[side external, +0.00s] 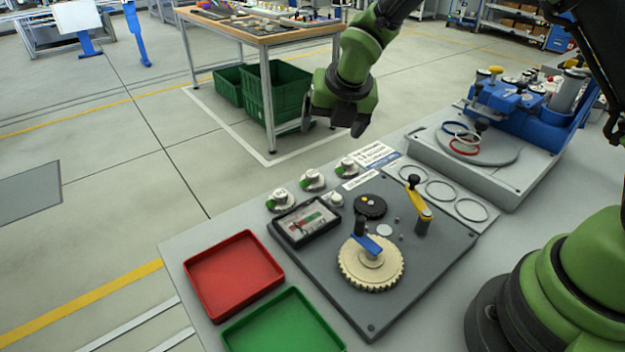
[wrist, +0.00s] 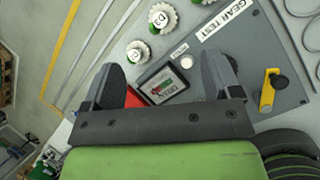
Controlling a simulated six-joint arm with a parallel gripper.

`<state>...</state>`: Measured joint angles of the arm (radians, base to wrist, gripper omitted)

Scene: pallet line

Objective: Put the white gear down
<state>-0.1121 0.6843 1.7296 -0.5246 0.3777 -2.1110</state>
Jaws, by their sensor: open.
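A large cream-white gear (side external: 371,276) lies flat on the dark grey test plate (side external: 330,278), with a blue clamp lever (side external: 367,242) over its hub. My gripper (side external: 333,122) is raised well away from it, up and back in the side view, with jaws apart. In the wrist view, my gripper (wrist: 160,72) has nothing between its two fingers; the large gear is not visible there. Small whitish gears with green marks (side external: 312,179) stand in a row behind the plate; two labelled ones (wrist: 163,18) show in the wrist view.
A red tray (side external: 235,308) and a green tray (side external: 320,338) lie left of the plate. A display (side external: 306,221), a small black gear (side external: 370,206) and an upright yellow lever (side external: 420,203) are on the plate. A blue machine (side external: 520,108) stands at back right.

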